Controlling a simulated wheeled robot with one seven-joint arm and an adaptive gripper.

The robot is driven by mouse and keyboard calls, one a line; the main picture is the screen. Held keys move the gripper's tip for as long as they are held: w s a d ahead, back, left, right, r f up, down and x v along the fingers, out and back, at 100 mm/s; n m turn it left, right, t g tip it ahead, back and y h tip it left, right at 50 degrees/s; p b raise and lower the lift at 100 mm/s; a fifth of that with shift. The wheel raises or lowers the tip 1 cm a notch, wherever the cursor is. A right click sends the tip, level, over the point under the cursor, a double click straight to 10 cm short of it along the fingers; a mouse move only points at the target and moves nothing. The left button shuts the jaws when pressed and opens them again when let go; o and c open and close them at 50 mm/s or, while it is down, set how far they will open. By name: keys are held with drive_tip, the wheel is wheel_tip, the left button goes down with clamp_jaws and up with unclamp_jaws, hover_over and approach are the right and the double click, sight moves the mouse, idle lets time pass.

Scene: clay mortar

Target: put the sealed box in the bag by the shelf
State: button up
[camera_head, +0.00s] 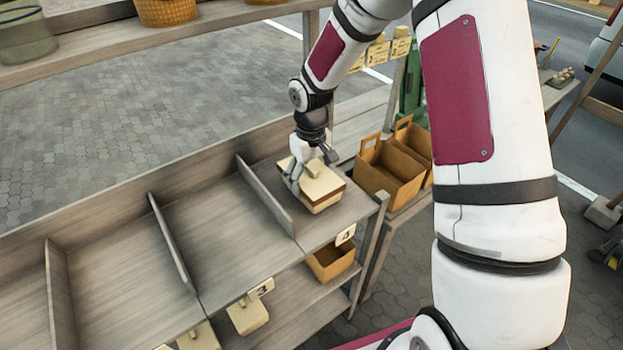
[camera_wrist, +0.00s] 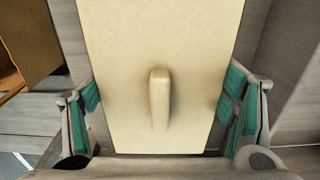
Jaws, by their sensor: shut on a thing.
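The sealed box (camera_head: 322,188), cream-topped with a brown band round its side, is in the right-end compartment of the shelf (camera_head: 345,212), by the tag "4". My gripper (camera_head: 307,172) reaches down over it from above and is shut on it. In the wrist view the box's cream lid (camera_wrist: 160,40) with a raised knob lies between my teal-padded fingers (camera_wrist: 160,105). I cannot tell whether the box touches the shelf board. An open brown bag (camera_head: 390,178) with a handle stands just right of the shelf; its inside looks empty.
A second brown bag (camera_head: 415,140) stands behind the first. Upright dividers (camera_head: 265,195) split the shelf, and the compartments to the left are bare. A lower board holds a small orange-brown bin (camera_head: 331,262) and pale blocks (camera_head: 248,314). Baskets (camera_head: 166,10) stand on a board at top left.

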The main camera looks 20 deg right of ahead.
drive_tip(key=shift+f, duration=0.45)
drive_tip(key=shift+f, duration=0.15)
drive_tip(key=o, duration=1.3)
